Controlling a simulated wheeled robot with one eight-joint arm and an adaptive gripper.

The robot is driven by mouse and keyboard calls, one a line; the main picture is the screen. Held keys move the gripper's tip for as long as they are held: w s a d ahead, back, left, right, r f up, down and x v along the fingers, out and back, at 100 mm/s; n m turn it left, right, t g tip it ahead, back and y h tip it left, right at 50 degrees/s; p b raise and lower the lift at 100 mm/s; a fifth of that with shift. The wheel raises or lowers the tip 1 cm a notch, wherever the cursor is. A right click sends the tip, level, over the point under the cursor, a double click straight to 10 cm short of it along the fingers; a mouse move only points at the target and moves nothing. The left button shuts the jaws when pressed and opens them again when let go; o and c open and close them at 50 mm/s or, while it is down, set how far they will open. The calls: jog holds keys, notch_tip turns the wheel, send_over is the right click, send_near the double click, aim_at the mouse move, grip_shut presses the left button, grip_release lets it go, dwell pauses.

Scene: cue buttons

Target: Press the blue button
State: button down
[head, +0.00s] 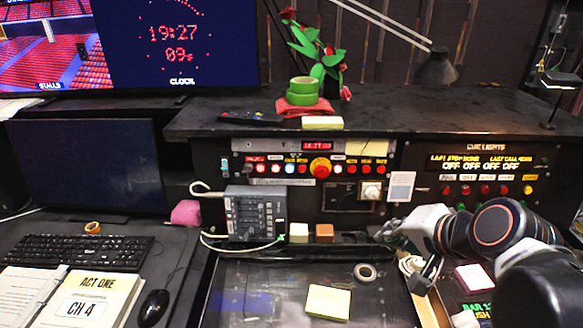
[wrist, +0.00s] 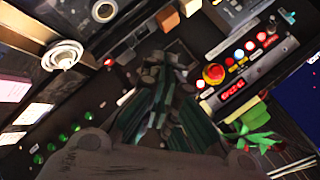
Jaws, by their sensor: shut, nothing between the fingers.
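The blue button (head: 289,169) is a small lit cap in the row of red and pale buttons on the console's upright panel, left of the large red knob (head: 320,168). In the wrist view the picture is turned, and a bluish lit button (wrist: 239,54) shows beside the large red knob (wrist: 213,73). My gripper (wrist: 163,80) is shut and empty. Its dark fingers are apart from the buttons, to their left in the wrist view. In the head view my arm reaches in from the right, low and right of the button row, and its fingertips are hard to make out.
A grey mixer box (head: 255,214) with a cable stands below the row at left. Two small blocks (head: 299,232) sit on the ledge. A cue lights panel (head: 480,180) is at right.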

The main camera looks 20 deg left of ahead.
aim_at(290, 169)
jog(key=w+a+r+m+y+p, duration=0.25)
jog(key=w+a+m+y, duration=0.55)
jog(key=a, duration=0.8)
jog(key=a+f+m+b, duration=0.1)
jog(key=a+b, duration=0.1)
jog(key=a, duration=0.4)
jog(key=shift+s+a+f+m+y+b, duration=0.2)
jog(key=shift+s+f+m+y+b, duration=0.1)
jog(key=shift+f+m, duration=0.1)
jog(key=shift+w, duration=0.1)
jog(key=shift+w+a+f+b, duration=0.25)
jog(key=shift+w+a, duration=0.1)
jog(key=shift+w, duration=1.05)
jog(key=shift+w+a+f+b, duration=0.2)
jog(key=shift+w+a, duration=0.1)
jog(key=shift+w, duration=1.1)
jog(key=shift+w+a+f+b, duration=0.25)
jog(key=shift+w+a, duration=0.1)
jog(key=shift+w, duration=1.05)
jog(key=shift+w, duration=0.1)
jog(key=shift+w+a, duration=0.1)
jog(key=shift+w, duration=0.15)
